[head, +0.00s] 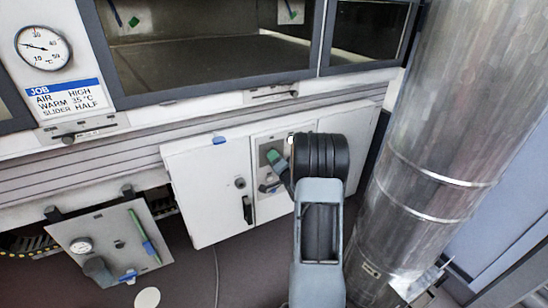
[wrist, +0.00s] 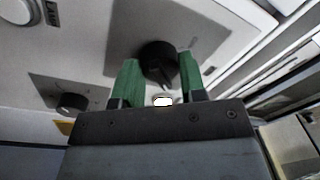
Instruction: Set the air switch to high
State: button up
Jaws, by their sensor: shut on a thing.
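In the wrist view my gripper (wrist: 157,78) has its two green fingers on either side of a large black round knob (wrist: 157,56) on a pale panel, and is shut on it. A pointer-like mark shows on the knob's face; I cannot read its setting. In the head view my gripper (head: 276,160) reaches the white control panel (head: 262,145), and my arm hides part of it. The job card (head: 65,97) reads AIR HIGH, WARM 35 °C, SLIDER HALF.
A smaller black knob (wrist: 72,103) sits left of the gripper in the wrist view. A white cabinet door (head: 205,180) with a black handle (head: 247,210) is left of the panel. A large metal duct (head: 440,150) stands close on the right. A round gauge (head: 43,48) is upper left.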

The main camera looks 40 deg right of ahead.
jog(key=shift+a+m, duration=0.3)
jog(key=shift+m, duration=0.3)
jog(key=o, duration=0.7)
jog(key=shift+w+a, duration=0.1)
jog(key=shift+o, duration=1.1)
jog(key=shift+d, duration=0.3)
jog(key=shift+s, duration=0.25)
jog(key=s+a+p, duration=0.2)
jog(key=s, duration=1.1)
jog(key=shift+s+f, duration=0.2)
jog(key=shift+f, duration=0.2)
jog(key=shift+a, duration=0.1)
